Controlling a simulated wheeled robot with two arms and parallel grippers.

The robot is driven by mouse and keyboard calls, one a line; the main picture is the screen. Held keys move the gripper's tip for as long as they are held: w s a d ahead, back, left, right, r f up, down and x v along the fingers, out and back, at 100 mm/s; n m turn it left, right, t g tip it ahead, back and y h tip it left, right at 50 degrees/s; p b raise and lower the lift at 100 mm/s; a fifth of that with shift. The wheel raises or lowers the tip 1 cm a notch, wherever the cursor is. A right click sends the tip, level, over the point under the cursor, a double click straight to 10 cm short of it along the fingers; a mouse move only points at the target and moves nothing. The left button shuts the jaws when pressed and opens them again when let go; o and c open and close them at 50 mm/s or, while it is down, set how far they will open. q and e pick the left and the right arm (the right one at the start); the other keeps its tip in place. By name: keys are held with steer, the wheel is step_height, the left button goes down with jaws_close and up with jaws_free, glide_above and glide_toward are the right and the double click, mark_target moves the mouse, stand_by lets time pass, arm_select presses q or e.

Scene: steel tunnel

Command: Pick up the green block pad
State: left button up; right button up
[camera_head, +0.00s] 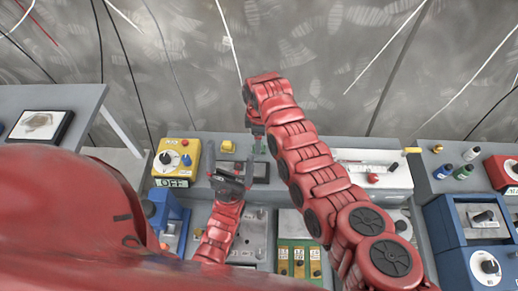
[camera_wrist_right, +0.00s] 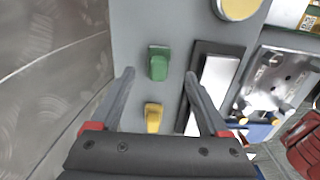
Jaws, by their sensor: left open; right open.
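The green block pad (camera_wrist_right: 158,63) lies on a grey bench top in the right wrist view. It sits just beyond and between the fingertips of my right gripper (camera_wrist_right: 158,76), which is open and empty. A yellow block (camera_wrist_right: 154,118) lies closer to the gripper's palm, between the fingers. My left gripper (camera_head: 232,172) is open and empty above the bench, nearer to me.
A black-framed plate (camera_wrist_right: 215,85) lies right beside the green block, under the right finger. A yellow control box (camera_head: 176,158) with an OFF label stands to the left. A white panel (camera_head: 372,170) and a blue box (camera_head: 478,235) are to the right. Cables hang along the wall behind.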

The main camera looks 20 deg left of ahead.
step_height(320, 180, down, 4)
steer(key=shift+w+f+b, duration=0.15)
steer(key=shift+f+b, duration=0.1)
steer(key=shift+b, duration=0.85)
steer(key=shift+r, duration=0.1)
steer(key=shift+c, duration=1.6)
jaws_close()
